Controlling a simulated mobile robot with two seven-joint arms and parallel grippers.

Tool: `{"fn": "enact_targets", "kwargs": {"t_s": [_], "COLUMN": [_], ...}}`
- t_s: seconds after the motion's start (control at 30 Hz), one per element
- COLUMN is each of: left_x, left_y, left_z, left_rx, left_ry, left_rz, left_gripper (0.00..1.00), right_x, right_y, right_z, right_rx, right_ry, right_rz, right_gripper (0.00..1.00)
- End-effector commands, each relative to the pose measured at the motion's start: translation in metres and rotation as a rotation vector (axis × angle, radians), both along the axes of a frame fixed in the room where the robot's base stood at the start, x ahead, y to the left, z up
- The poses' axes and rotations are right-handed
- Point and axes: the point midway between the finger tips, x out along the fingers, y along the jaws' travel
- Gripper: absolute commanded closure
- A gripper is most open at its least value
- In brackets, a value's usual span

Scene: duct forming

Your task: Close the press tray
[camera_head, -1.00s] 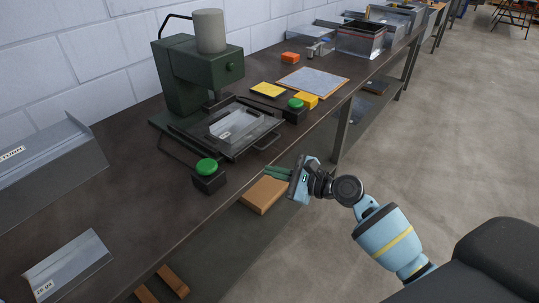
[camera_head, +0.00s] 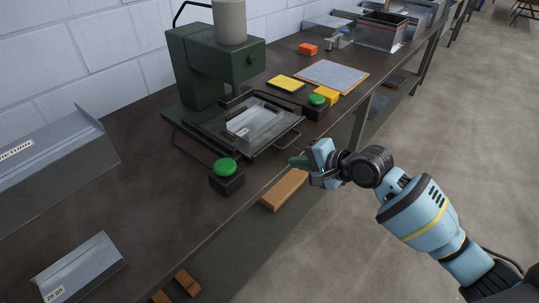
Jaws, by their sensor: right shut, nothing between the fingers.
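The dark green press (camera_head: 205,70) stands on the bench against the wall. Its black tray (camera_head: 208,137) sticks out in front of the press toward the bench edge, with a clear or light metal piece (camera_head: 252,122) lying in it. A wire handle (camera_head: 291,137) is on the tray's front right side. My right gripper (camera_head: 300,164) is shut and empty, just in front of the bench edge below the handle, with a small gap to the handle. My left gripper is not in view.
Two green-topped button boxes flank the tray, one at the front left (camera_head: 226,175) and one at the right (camera_head: 316,105). A bent metal sheet (camera_head: 50,155) lies at the left. A brown block (camera_head: 284,189) is on the lower shelf. Open floor lies to the right.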

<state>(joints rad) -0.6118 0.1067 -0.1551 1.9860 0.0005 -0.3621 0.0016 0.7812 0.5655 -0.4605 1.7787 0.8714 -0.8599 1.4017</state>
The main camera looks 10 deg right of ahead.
Motion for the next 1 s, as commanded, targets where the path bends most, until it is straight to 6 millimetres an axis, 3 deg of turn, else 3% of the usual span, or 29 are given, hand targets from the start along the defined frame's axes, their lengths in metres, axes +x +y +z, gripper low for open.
{"fn": "enact_targets", "kwargs": {"t_s": [0.33, 0.5, 1.0], "left_x": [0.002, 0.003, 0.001], "left_y": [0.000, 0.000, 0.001], "left_z": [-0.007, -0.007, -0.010], "left_rx": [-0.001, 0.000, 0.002], "left_ry": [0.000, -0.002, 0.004], "left_rz": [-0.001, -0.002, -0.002], "left_gripper": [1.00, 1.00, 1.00], "right_x": [0.045, 0.064, 0.078], "right_y": [0.036, 0.050, 0.061], "right_z": [-0.035, -0.034, -0.034], "right_rx": [0.001, 0.002, 0.002], "right_ry": [0.005, 0.000, 0.000], "right_rz": [0.000, 0.000, -0.001], "right_gripper": [1.00, 1.00, 1.00]}}
